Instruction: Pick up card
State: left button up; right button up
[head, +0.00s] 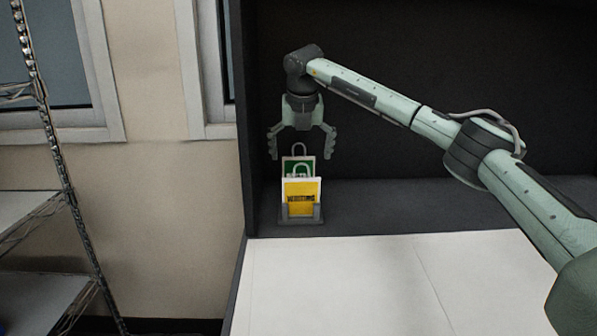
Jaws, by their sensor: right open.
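A yellow card (301,197) with dark lettering and a pale loop handle on top stands upright in a small dark holder (318,214). A green card (291,163) with its own loop stands just behind it, mostly hidden. My right gripper (302,153) points down above the cards with its fingers spread wide, open and empty. In the picture its fingertips are level with the loops, one to each side. I cannot tell the exact depth between the fingers and the cards. My left gripper is out of view.
The holder stands on a dark ledge (400,205) at its left end, near a dark side wall. A dark back panel (430,60) rises behind. A white surface (370,280) in front is clear. A wire shelf (45,230) stands at the far left.

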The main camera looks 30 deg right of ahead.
aim_at(299, 171)
jog(key=x, duration=0.7)
jog(key=shift+w+a+p, duration=0.15)
jog(key=shift+a+p, duration=0.05)
jog(key=shift+p, duration=0.2)
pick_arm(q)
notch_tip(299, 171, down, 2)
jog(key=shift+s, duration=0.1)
pick_arm(e)
jog(key=shift+c, duration=0.4)
jog(key=c, duration=1)
jog(key=shift+r, duration=0.1)
notch_tip(299, 171, up, 9)
jog(key=shift+r, duration=0.15)
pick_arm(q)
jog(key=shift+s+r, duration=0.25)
pick_arm(e)
jog(key=shift+r, duration=0.3)
